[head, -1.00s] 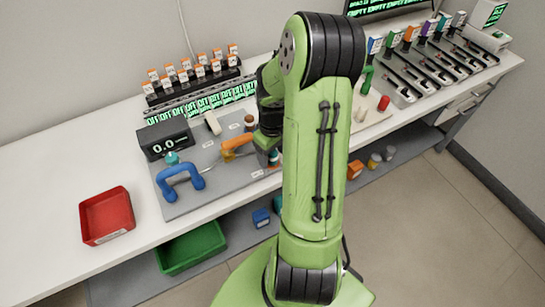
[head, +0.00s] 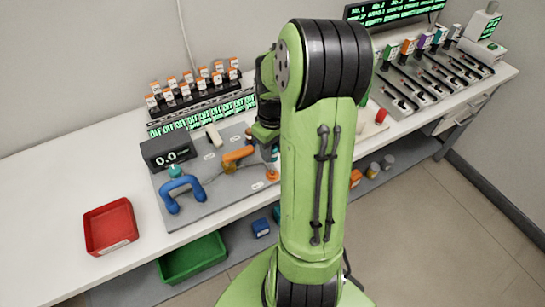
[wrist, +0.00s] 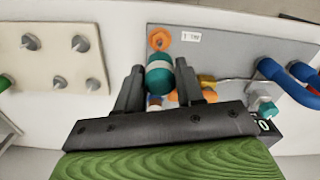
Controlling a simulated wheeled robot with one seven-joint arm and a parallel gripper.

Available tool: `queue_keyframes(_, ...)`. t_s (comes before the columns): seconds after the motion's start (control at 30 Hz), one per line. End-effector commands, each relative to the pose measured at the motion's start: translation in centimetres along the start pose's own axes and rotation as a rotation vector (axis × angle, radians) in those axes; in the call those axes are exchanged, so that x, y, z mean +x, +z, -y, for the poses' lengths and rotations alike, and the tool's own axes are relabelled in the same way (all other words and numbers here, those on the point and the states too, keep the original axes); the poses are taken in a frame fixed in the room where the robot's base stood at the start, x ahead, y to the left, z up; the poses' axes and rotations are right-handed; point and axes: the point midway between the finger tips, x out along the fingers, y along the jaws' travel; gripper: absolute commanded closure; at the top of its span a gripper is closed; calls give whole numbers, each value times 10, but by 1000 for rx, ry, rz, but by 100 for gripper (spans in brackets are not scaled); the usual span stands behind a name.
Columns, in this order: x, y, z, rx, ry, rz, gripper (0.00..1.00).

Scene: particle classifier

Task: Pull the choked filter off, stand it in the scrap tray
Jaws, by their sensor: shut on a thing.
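My gripper (wrist: 160,83) is shut on a teal filter (wrist: 160,76) with a pale band, held between the two fingers. In the head view the filter (head: 273,154) shows only in part beside my arm, above the grey panel (head: 222,188). An orange round fitting (head: 272,176) on the panel is bare; it also shows in the wrist view (wrist: 160,38), apart from the filter. A red tray (head: 110,249) stands empty on the bench at the left; I take it as the scrap tray, though its label is unreadable.
On the panel are a blue curved pipe (head: 182,190), an orange valve piece (head: 238,156) and a dark display box (head: 168,150). A green bin (head: 192,258) is on the lower shelf. The white bench between panel and red tray is clear.

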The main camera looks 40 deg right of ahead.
Motion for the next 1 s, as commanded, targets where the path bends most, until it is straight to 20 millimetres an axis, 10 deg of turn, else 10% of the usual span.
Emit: queue_keyframes(1.0,-53,0,0,0,-1,1,93)
